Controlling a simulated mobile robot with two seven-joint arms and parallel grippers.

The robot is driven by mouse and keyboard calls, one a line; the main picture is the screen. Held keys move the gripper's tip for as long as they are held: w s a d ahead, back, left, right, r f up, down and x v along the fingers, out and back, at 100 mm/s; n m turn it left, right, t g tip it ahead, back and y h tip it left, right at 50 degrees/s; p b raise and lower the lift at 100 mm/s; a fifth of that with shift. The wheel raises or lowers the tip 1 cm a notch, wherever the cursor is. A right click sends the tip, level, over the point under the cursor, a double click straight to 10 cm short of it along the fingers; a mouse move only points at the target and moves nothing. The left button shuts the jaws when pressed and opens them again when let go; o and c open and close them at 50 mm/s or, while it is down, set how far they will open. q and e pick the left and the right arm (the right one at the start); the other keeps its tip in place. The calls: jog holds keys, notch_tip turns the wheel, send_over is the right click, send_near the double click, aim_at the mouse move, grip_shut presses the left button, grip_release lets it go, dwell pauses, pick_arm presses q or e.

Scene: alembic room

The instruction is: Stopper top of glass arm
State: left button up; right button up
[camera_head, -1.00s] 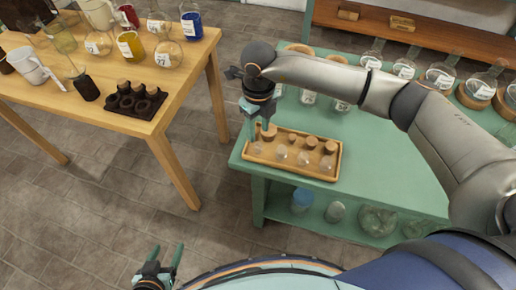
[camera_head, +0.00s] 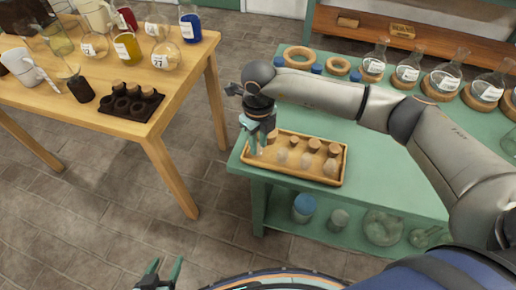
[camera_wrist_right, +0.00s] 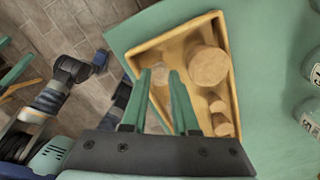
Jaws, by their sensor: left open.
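A wooden tray (camera_head: 339,165) sits at the near left corner of the green table, holding several cork-topped stoppers (camera_head: 314,145). In the right wrist view, large and small corks (camera_wrist_right: 208,66) lie in the tray. My right gripper (camera_head: 257,150) points down over the tray's left end. Its fingers (camera_wrist_right: 160,78) stand apart in the wrist view, with a pale, glassy shape partly between them; I cannot tell whether they touch it. My left gripper (camera_head: 164,268) is open and empty at the bottom of the head view. I cannot identify the glass arm.
Labelled round flasks (camera_head: 408,74) stand on cork rings at the green table's back. A wooden table (camera_head: 180,88) at left holds coloured bottles, a mug and a dark rack (camera_head: 128,103). Jars (camera_head: 304,208) stand on the green table's lower shelf.

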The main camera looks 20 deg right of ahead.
aim_at(259, 146)
grip_shut()
jog(key=shift+r, duration=0.15)
jog(key=shift+r+p, duration=1.15)
jog(key=shift+r, duration=0.5)
